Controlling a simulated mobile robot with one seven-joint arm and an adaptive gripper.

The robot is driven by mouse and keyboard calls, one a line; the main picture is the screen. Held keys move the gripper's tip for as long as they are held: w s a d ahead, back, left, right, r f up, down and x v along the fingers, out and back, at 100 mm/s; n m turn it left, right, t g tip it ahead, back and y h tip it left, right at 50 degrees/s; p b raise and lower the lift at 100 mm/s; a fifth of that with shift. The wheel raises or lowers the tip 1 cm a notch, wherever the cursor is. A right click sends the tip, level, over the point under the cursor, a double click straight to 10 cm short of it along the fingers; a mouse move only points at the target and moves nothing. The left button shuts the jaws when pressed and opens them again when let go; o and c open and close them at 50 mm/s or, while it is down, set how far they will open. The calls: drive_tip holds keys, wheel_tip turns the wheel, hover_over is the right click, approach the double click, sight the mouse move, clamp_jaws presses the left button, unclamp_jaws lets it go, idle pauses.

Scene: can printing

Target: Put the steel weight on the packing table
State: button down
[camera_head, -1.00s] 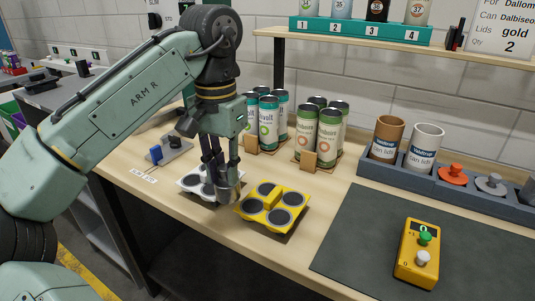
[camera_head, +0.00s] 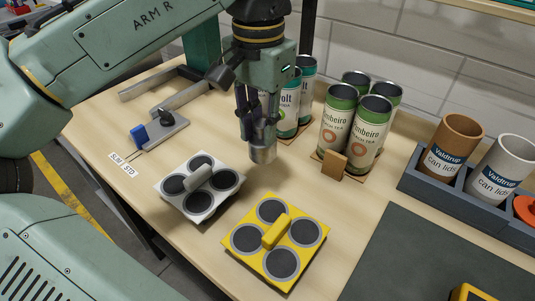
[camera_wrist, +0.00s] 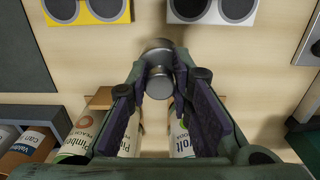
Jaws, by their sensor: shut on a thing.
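The steel weight (camera_head: 264,151) is a small shiny metal cylinder. It hangs below my gripper (camera_head: 256,124), above the wooden packing table (camera_head: 150,225). In the wrist view my gripper (camera_wrist: 160,95) is shut on the steel weight (camera_wrist: 158,68), with a dark finger on either side of it. A gap to the table seems to show under the weight, but I cannot tell how large it is. The cans stand just behind it.
A white four-hole carrier (camera_head: 199,188) and a yellow one (camera_head: 277,243) lie in front. Green cans (camera_head: 338,122) and teal cans (camera_head: 306,85) stand behind. A dark mat (camera_head: 440,245) and the can lids tray (camera_head: 420,182) are at right. Bare wood lies between carriers and cans.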

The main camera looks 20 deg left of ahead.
sight(261, 158)
drive_tip(key=shift+f, duration=3.5)
drive_tip(key=shift+f, duration=0.1)
drive_tip(key=c, duration=1.4)
unclamp_jaws()
drive_tip(key=shift+f, duration=0.1)
drive_tip(key=shift+c, duration=0.2)
wheel_tip(261, 158, up, 12)
drive_tip(key=shift+r, duration=0.2)
drive_tip(key=shift+s+f, duration=0.1)
